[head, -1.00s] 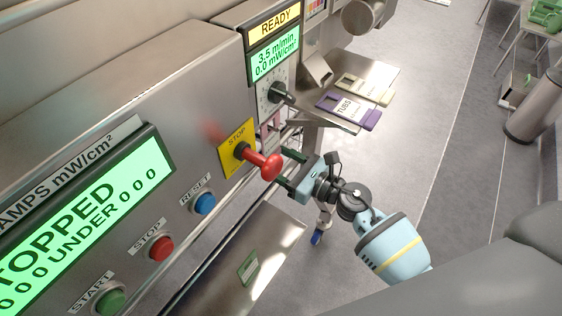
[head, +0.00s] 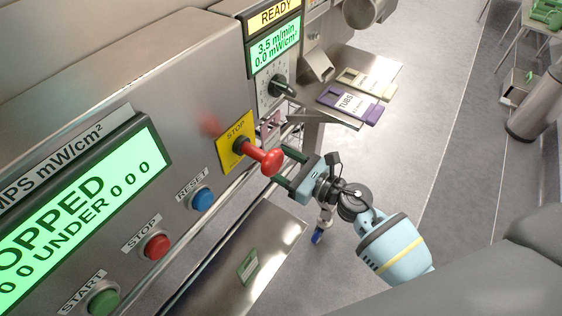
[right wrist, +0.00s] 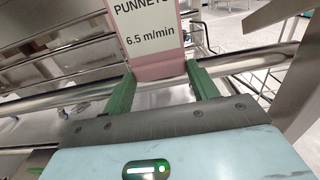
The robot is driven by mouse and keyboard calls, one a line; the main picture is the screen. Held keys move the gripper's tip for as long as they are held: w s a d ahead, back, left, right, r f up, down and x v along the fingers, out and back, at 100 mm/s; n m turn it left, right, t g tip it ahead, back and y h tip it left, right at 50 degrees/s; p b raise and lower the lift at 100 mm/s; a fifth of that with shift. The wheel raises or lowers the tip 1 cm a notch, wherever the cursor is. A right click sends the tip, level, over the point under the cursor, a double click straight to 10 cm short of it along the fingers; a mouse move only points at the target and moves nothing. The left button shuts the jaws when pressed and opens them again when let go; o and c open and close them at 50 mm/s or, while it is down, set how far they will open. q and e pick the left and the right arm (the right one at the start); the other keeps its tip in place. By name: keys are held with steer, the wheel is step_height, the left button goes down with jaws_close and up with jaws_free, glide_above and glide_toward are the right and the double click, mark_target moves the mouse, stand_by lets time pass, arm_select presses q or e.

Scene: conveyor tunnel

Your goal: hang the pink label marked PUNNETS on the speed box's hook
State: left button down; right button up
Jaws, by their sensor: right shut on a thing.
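The pink label marked PUNNETS (right wrist: 147,30) shows large in the right wrist view, its white face reading 6.5 m/min. My right gripper (right wrist: 160,72) is shut on the label's lower pink edge, one green finger at each side. In the head view my right gripper (head: 285,168) is beside the red mushroom button, and a small pink-and-white part of the label (head: 270,127) shows below the speed box. The speed box (head: 275,62) has a READY sign, a green display and a black knob. I cannot make out its hook. My left gripper is out of view.
The red stop button (head: 268,160) on its yellow plate sticks out close to my right fingers. A steel rail (right wrist: 50,102) runs behind the label. A steel shelf (head: 345,62) holds a purple TUBS label (head: 350,105) and a yellow-green label (head: 365,85).

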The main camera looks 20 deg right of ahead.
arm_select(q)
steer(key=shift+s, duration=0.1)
arm_select(e)
steer(key=o, duration=1)
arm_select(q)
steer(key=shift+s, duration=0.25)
arm_select(e)
steer(key=o, duration=0.4)
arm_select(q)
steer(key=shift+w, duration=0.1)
arm_select(e)
steer(key=shift+o, duration=0.2)
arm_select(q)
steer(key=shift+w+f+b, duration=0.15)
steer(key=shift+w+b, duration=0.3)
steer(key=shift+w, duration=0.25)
arm_select(e)
steer(key=v, duration=0.7)
steer(key=shift+s+d, duration=0.25)
steer(key=shift+s, duration=0.1)
